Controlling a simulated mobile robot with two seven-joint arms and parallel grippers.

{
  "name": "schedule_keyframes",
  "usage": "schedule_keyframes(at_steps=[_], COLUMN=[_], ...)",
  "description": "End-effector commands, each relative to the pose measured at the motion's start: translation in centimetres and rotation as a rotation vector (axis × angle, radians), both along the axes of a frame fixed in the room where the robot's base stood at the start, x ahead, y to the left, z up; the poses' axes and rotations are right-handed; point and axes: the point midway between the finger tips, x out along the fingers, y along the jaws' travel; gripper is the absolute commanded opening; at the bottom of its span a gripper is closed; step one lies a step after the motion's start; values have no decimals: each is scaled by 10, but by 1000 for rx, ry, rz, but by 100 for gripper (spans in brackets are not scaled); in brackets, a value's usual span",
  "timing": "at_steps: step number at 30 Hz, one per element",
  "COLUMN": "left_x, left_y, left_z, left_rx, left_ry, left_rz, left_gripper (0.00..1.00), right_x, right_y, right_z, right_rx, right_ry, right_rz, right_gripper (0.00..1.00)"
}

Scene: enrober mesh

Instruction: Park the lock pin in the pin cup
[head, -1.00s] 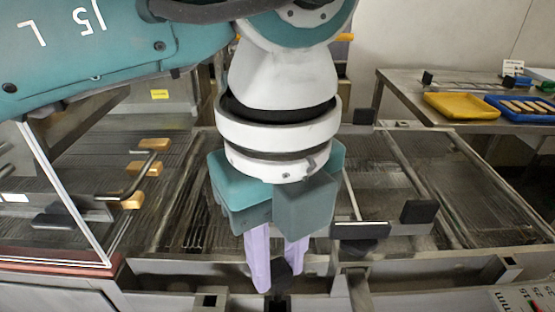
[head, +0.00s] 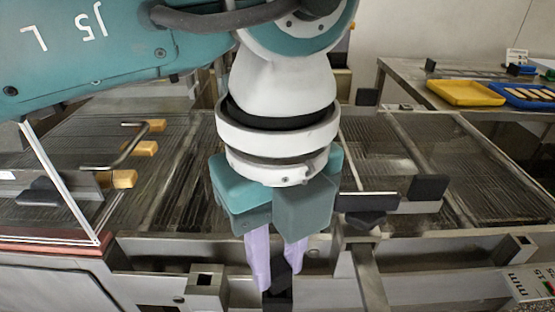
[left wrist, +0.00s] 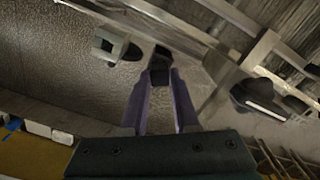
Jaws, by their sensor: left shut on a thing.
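My left gripper (head: 277,280) points down at the front rail of the machine, its lilac fingers shut on a small black piece, taken as the lock pin (head: 284,272). In the left wrist view the black piece (left wrist: 160,62) sits between the fingertips (left wrist: 158,82). Its lower end is hard to make out against the dark background. A square metal socket with a dark hole (head: 206,285), possibly the pin cup, stands left of the fingers. A similar socket shows in the left wrist view (left wrist: 113,46). My right gripper is out of view.
Wire mesh (head: 75,150) covers the machine bed behind the gripper. A clear panel (head: 60,200) stands at left, near a handle bar with wooden blocks (head: 140,148). Black pads (head: 367,203) are at right. A yellow tray (head: 465,94) and blue tray (head: 522,96) lie on the back table.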

Motion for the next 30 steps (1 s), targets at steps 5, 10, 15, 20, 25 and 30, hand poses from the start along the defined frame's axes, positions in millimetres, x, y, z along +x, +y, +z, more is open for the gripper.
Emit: schedule_keyframes(at_steps=[5, 10, 15, 20, 25, 30], left_x=[0, 0, 0, 0, 0, 0], left_y=[0, 0, 0, 0, 0, 0], left_z=[-1, -4, -6, -9, -10, -10], left_rx=[0, 0, 0, 0, 0, 0], left_ry=[0, 0, 0, 0, 0, 0], left_rz=[0, 0, 0, 0, 0, 0], left_gripper=[0, 0, 0, 0, 0, 0], right_x=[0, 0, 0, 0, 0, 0], right_y=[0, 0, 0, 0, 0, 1], right_z=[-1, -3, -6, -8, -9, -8], right_rx=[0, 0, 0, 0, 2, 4], right_ry=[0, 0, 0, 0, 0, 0], right_rz=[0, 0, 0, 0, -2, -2], right_gripper=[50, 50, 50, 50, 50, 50])
